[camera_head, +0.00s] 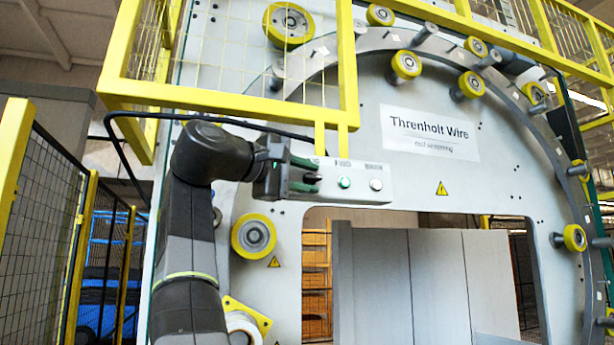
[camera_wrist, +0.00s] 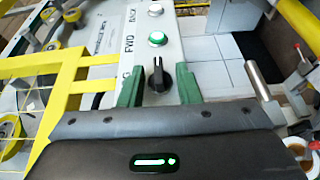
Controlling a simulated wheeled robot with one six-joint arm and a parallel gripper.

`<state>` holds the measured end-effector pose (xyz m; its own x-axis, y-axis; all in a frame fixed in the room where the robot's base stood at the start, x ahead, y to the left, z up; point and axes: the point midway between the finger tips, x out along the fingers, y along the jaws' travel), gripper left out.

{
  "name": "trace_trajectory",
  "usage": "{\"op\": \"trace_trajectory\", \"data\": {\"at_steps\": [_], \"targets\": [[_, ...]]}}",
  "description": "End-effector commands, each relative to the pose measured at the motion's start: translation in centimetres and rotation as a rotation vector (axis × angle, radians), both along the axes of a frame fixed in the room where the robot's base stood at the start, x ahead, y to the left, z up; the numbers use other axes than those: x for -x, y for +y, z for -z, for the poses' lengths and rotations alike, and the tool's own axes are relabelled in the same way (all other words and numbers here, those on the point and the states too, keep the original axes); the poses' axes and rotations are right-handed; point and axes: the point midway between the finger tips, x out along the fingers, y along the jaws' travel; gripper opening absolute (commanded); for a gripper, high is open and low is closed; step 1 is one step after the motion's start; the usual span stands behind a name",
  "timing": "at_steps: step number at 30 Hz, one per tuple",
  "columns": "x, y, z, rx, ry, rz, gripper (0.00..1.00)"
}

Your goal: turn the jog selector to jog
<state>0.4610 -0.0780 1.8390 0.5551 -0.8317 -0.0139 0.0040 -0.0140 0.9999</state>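The jog selector is a black knob (camera_wrist: 158,76) with a pale pointer mark on the grey control panel (camera_wrist: 187,45), in the wrist view. Its raised grip lies along the picture's vertical, pointing toward the buttons. A label beside it is mostly hidden by a finger; only a "G" shows. My gripper (camera_wrist: 159,88) is open, its green fingers on either side of the knob, with gaps visible to both. In the head view my gripper (camera_head: 304,177) is at the left end of the control panel (camera_head: 398,178), and the knob is largely hidden between the fingers.
A green-lit button (camera_wrist: 158,39) and a white button (camera_wrist: 155,10) are in line beyond the knob. A yellow guard frame (camera_head: 230,103) hangs just above the panel and my gripper. A yellow roller (camera_head: 254,235) is below left. A metal post (camera_wrist: 257,80) stands right of the fingers.

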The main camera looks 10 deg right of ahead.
Motion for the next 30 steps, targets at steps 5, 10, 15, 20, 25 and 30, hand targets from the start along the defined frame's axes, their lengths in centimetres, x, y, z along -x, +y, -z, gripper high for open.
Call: {"op": "trace_trajectory", "data": {"at_steps": [5, 10, 15, 20, 25, 30], "targets": [[0.1, 0.0, 0.0, -0.001, -0.001, 0.002, 0.31], [0.5, 0.6, 0.0, 0.000, 0.000, 0.001, 0.31], [1.7, 2.6, 0.0, -0.001, 0.001, -0.003, 0.31], [3.2, 4.9, 0.0, 0.000, 0.000, -0.004, 0.31], [4.7, 7.3, -0.1, 0.000, 0.000, -0.004, 0.31], [6.1, 9.5, -0.1, 0.001, 0.001, -0.004, 0.31]]}}
